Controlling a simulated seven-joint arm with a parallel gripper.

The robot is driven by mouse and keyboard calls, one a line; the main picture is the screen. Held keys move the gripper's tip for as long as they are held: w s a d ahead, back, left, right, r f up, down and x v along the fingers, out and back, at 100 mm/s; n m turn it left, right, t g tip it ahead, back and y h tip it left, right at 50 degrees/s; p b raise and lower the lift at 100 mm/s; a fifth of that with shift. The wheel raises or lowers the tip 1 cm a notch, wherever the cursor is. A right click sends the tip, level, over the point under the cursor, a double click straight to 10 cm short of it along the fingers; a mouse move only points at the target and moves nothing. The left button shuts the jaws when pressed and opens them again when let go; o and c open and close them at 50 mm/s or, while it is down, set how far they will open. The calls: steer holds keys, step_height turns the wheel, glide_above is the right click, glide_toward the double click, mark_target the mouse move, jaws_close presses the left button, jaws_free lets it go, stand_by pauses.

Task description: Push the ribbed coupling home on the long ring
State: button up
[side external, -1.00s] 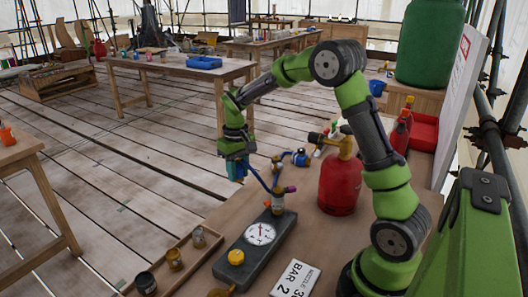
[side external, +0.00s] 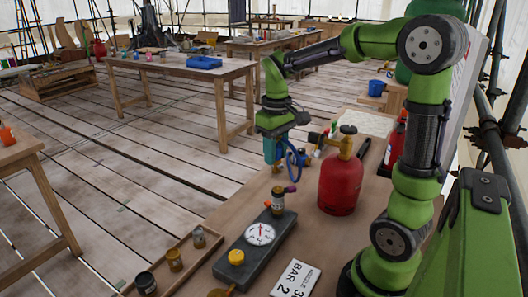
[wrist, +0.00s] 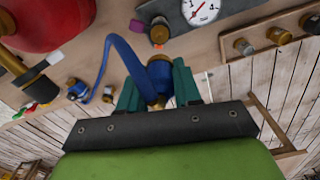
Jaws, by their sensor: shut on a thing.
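My gripper (side external: 273,154) is above the bench, behind and above the gauge block. In the wrist view its teal jaws (wrist: 158,90) are shut on a blue coupling (wrist: 160,72) with a brass end; a blue hose (wrist: 125,55) curves away from it. The ribs are too small to make out. The held coupling appears apart from this fitting. I cannot tell which ring is the long one.
A red gas bottle (side external: 340,185) stands right of the fitting. A blue and brass part (wrist: 78,90) lies on the bench. A wooden tray (side external: 185,257) with small pots lies left of the block. A white label card (side external: 296,279) lies in front.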

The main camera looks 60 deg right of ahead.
steer(key=shift+s+a+f, duration=0.25)
steer(key=shift+s+f, duration=0.1)
steer(key=shift+s, duration=0.35)
steer(key=shift+n, duration=0.3)
steer(key=shift+f, duration=2.85)
steer(key=shift+f, duration=0.6)
steer(key=o, duration=1.1)
steer(key=shift+c, duration=0.2)
step_height(320, 180, up, 17)
glide_above(280, 144)
steer(key=shift+a, duration=0.1)
